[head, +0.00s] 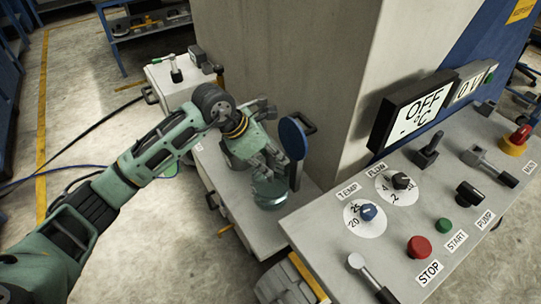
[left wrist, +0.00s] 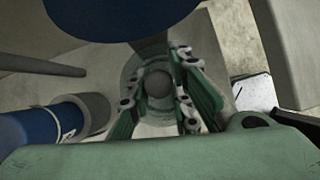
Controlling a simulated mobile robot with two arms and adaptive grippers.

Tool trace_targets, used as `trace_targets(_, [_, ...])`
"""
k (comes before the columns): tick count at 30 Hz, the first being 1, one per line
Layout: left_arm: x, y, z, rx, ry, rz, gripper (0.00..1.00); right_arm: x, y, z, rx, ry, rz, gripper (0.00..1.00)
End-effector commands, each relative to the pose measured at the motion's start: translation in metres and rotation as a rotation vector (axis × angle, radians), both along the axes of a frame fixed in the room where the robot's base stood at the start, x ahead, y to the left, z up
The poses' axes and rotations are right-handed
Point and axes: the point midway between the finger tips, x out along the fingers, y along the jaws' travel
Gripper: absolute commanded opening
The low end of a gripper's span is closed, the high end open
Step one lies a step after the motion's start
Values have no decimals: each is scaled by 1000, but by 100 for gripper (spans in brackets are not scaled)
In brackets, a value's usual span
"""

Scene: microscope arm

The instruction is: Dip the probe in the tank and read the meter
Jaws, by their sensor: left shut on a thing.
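My left gripper (head: 268,170) reaches down over the grey bench beside the pillar. Its fingers are closed around a dark round knob-like thing (left wrist: 157,83), which shows between the two green fingers in the left wrist view. Below the fingers is a round, greenish, glassy vessel (head: 268,194). I cannot tell whether the knob belongs to the vessel or to a probe, and no probe shows clearly. The meter (head: 411,114) has a white screen reading "OFF" and "°C".
A blue disc (head: 293,138) on a dark post stands just right of my left gripper. The pillar (head: 275,60) rises behind.

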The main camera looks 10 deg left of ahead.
Motion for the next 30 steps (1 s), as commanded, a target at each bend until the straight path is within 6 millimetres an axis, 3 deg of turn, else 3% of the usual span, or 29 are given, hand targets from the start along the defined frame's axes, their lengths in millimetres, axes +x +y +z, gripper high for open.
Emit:
trace_targets(12, [0,0,-32,0,0,1,0,1,2,-19,2,-1,-2,20])
trace_targets(30, [-1,0,-40,1,4,0,0,1,6,-22,6,-1,-1,20])
